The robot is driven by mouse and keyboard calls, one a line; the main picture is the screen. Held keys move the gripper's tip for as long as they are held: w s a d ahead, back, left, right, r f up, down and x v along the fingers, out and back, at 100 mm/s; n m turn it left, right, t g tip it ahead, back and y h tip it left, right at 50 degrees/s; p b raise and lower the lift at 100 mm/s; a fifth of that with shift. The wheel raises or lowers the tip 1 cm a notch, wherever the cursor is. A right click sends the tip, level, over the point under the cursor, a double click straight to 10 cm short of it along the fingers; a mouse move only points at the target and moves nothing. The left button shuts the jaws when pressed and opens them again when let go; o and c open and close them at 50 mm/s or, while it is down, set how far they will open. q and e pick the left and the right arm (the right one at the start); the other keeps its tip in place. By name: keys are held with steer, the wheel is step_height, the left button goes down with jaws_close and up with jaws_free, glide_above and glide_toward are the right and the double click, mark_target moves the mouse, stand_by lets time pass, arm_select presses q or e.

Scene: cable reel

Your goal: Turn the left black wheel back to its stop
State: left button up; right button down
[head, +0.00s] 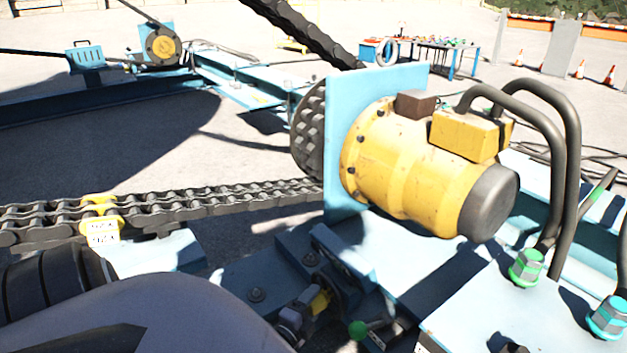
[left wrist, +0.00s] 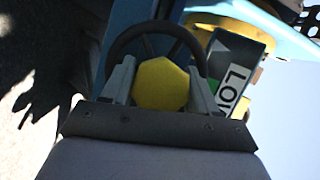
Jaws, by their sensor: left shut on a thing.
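The left black wheel (left wrist: 122,47) shows in the left wrist view as a dark spoked ring with a yellow faceted hub (left wrist: 160,85) in front of it. My left gripper (left wrist: 161,82) has a finger on each side of the hub and is shut on it. In the head view the black wheel (head: 350,287) is small and partly hidden, low in the middle below the blue frame. My left gripper (head: 313,306) reaches it there from the lower left. The wheel's angle is hard to read. My right gripper is not in view.
A lever with a green knob (head: 357,330) sits close to the right of my left gripper. A yellow motor (head: 405,165) stands above, with thick dark hoses at its right. A heavy chain (head: 170,208) runs to the left. A white label (left wrist: 233,88) is beside the wheel.

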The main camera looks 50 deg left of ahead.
mark_target(309, 309)
arm_select(q)
steer(key=shift+d, duration=0.2)
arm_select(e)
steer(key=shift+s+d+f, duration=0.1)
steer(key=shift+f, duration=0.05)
arm_select(q)
steer(key=o, duration=1.5)
steer(key=shift+a, duration=0.1)
steer(key=shift+s, duration=0.25)
steer(key=p+v, duration=0.2)
steer(key=v, duration=0.4)
steer(key=shift+s, duration=0.25)
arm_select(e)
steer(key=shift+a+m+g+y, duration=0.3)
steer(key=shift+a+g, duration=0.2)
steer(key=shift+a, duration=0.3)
